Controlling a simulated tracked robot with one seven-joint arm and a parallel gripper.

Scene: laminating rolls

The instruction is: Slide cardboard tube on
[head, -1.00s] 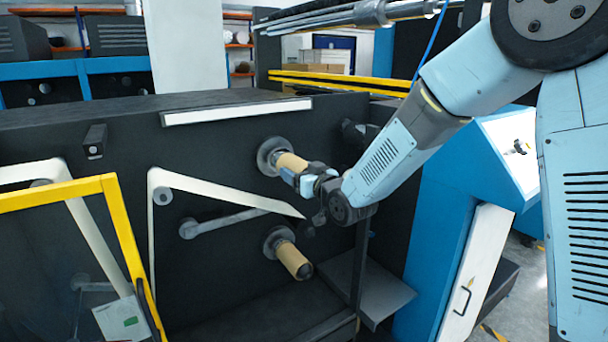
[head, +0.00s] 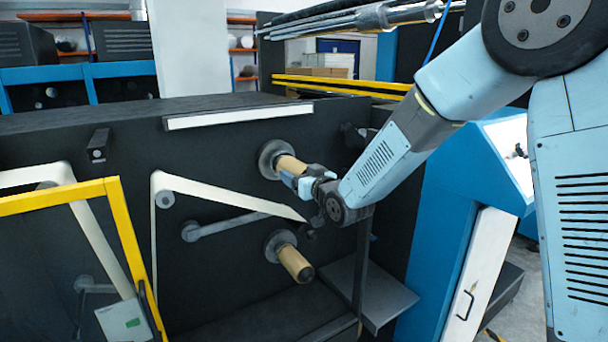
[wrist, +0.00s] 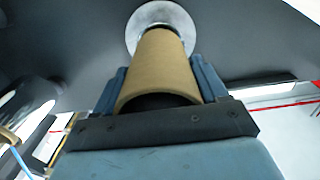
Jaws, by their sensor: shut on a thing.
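The brown cardboard tube (head: 290,166) is at the upper spindle on the black machine panel. Its far end meets or nearly meets the round grey flange (head: 272,158); I cannot tell if they touch. My gripper (head: 303,181) is shut on the tube near its outer end. In the wrist view the tube (wrist: 160,70) lies between the two blue fingers (wrist: 160,88) and points at the pale flange (wrist: 160,18). The tube's near end looks dark and hollow. The spindle inside is hidden.
A lower spindle carries another brown tube (head: 295,263) below my gripper. A white web (head: 225,194) runs to a point left of my wrist. A yellow-framed guard (head: 125,235) stands at the left, and a grey shelf (head: 385,295) juts out at the lower right.

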